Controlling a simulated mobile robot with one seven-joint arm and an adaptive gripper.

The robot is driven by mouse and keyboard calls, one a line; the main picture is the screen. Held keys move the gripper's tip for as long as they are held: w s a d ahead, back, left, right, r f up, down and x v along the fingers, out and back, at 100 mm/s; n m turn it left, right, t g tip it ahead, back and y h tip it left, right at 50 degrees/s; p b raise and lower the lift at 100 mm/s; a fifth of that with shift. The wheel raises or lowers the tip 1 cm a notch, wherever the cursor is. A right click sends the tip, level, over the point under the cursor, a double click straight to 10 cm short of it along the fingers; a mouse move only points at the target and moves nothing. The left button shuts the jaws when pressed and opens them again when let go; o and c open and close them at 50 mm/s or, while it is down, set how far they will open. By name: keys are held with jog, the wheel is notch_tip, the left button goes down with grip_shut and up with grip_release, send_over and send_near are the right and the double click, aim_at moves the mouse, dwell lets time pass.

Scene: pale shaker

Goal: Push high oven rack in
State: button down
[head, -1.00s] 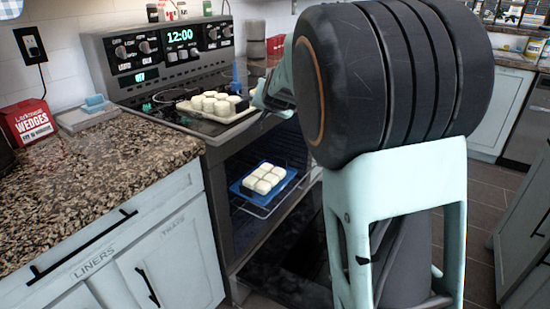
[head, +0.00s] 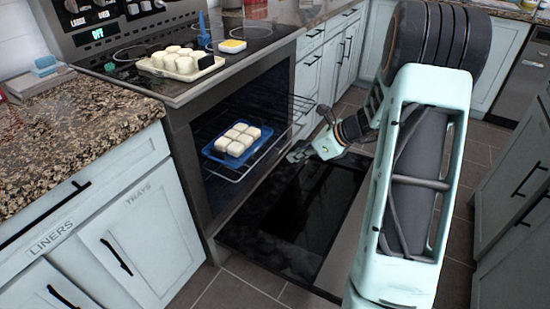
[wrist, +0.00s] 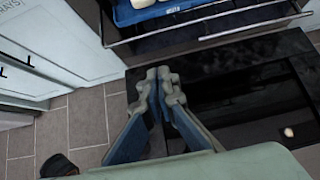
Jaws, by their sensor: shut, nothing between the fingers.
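The oven (head: 185,165) stands open with its dark door (head: 270,230) folded down flat. A high wire rack (head: 290,101) shows in the upper oven and juts out at the right. Below it, a lower rack (head: 232,178) bears a blue tray (head: 210,153) with several white pieces (head: 236,139). The tray also shows at the top of the wrist view (wrist: 125,14), with wire rack bars (wrist: 200,24) beside it. My gripper (head: 294,155) is shut and empty, in front of the oven opening and above the door. In the wrist view its fingertips (wrist: 158,76) point toward the racks, apart from them.
The stovetop (head: 130,70) holds a cream tray (head: 165,70) of white pieces, a blue bottle (head: 202,30) and a yellow-topped container (head: 232,46). A granite counter (head: 75,130) and cabinets (head: 130,225) flank the oven at left. Tiled floor (head: 250,275) is open in front.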

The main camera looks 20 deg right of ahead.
jog(key=w+a+r+b+x, duration=0.1)
jog(key=b+x, duration=0.3)
jog(key=x, duration=0.8)
jog(key=shift+w+a+r, duration=0.25)
jog(key=shift+w+a, duration=0.1)
